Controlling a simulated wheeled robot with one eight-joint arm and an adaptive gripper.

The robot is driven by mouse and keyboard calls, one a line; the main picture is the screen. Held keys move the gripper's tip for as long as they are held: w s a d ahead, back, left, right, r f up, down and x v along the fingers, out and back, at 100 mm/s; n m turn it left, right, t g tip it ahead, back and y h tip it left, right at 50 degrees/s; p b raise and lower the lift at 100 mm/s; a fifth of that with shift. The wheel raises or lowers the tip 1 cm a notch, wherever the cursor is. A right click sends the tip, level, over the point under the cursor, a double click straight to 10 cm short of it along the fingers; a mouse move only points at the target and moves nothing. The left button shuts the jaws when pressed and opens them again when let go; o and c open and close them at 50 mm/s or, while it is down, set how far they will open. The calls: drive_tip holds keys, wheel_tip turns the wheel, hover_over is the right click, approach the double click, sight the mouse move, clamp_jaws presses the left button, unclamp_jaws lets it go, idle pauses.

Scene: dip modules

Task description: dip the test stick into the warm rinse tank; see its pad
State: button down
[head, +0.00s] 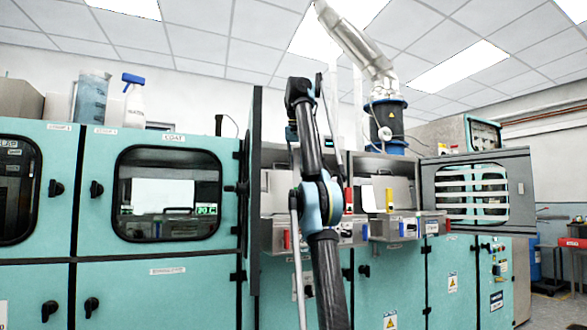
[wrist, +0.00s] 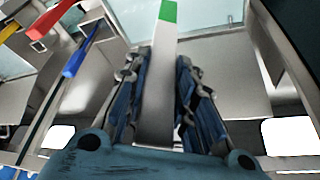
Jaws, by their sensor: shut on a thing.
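In the wrist view my gripper (wrist: 158,75) is shut on the test stick (wrist: 158,70), a flat pale strip running away between the fingers. Its far end is a green pad (wrist: 168,11). The pad shows in front of a pale, bluish, liquid-like surface (wrist: 215,15) inside a light rim, probably a tank; I cannot tell whether they touch or which tank this is. In the head view steel tank units (head: 392,229) stand behind my arm. Their small labels are unreadable, so I cannot pick out the warm rinse tank. My gripper and the stick cannot be made out there.
Red (wrist: 50,18), blue (wrist: 80,56) and yellow (wrist: 8,28) bars stand at the left in the wrist view. In the head view, teal cabinets (head: 160,285) line the front, one window showing a green display (head: 206,209). A dark upright panel (head: 256,170) stands left of my arm.

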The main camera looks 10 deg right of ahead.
drive_tip(key=shift+w+a+f, duration=0.1)
drive_tip(key=shift+w, duration=0.15)
drive_tip(key=shift+f, duration=0.1)
drive_tip(key=shift+s+f, duration=0.1)
drive_tip(key=shift+f, duration=7)
